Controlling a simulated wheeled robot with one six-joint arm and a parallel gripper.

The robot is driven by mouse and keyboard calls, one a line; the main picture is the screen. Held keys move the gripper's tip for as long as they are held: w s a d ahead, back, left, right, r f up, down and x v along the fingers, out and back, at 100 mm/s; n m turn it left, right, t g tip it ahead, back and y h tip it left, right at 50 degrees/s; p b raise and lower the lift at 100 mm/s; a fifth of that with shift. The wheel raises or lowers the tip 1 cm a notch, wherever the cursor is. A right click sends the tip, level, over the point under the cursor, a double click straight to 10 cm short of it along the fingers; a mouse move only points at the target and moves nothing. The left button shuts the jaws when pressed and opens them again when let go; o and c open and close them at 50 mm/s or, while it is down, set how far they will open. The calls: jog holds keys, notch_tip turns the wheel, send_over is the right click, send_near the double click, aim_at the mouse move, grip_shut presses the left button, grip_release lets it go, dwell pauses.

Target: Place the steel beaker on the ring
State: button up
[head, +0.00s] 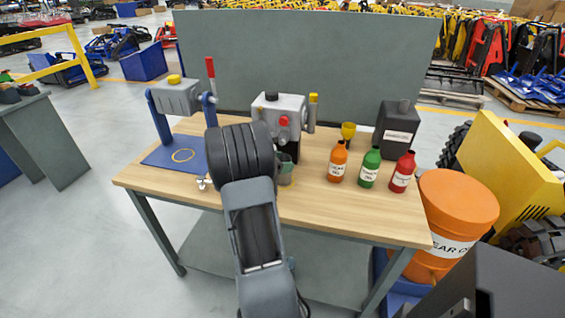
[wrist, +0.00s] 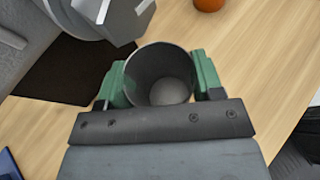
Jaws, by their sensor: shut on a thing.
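The steel beaker (wrist: 160,72) is a grey open-topped cup, seen from above in the wrist view. My gripper (head: 285,168) is shut on it, with one green finger on each side of its wall. In the head view my black wrist and arm partly hide the gripper and the beaker over the middle of the table.
A grey machine (head: 280,108) with red and yellow knobs stands behind my gripper. Orange (head: 338,163), green (head: 370,170) and red (head: 402,175) bottles, a yellow cup (head: 348,131) and a dark canister (head: 397,128) stand on the right. The press's blue posts (head: 158,120) flank the base plate.

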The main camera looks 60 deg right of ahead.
jog(key=shift+f, duration=0.1)
jog(key=shift+f, duration=0.15)
jog(key=o, duration=1)
jog(key=shift+c, duration=0.2)
